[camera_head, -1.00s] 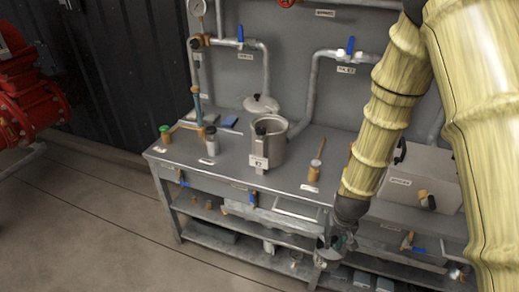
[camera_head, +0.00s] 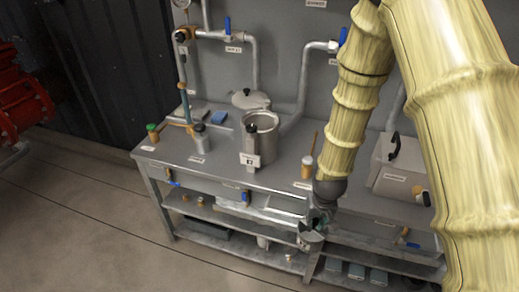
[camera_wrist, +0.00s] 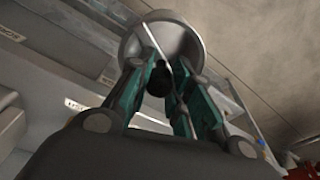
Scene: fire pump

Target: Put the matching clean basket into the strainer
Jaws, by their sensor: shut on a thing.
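The strainer (camera_head: 262,150) is an open grey metal pot on the bench, with a tag and a black-knobbed post in front. Its round lid (camera_head: 250,99) lies behind it. My gripper (camera_head: 316,226) is in front of the bench's front edge, right of and lower than the strainer. In the wrist view my gripper (camera_wrist: 165,88) has its green-sided fingers closed around a dark knob or handle. A round, pale metal basket (camera_wrist: 178,36) shows beyond the fingertips. Its mesh and any label cannot be made out.
The bench (camera_head: 222,172) also carries a green-capped bottle (camera_head: 152,132), a dark-capped bottle (camera_head: 201,140), an orange-brown jar (camera_head: 307,168) with a stick and a grey box (camera_head: 398,172) at right. Pipes with blue valves stand behind. The lower shelf (camera_head: 205,236) holds several small things.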

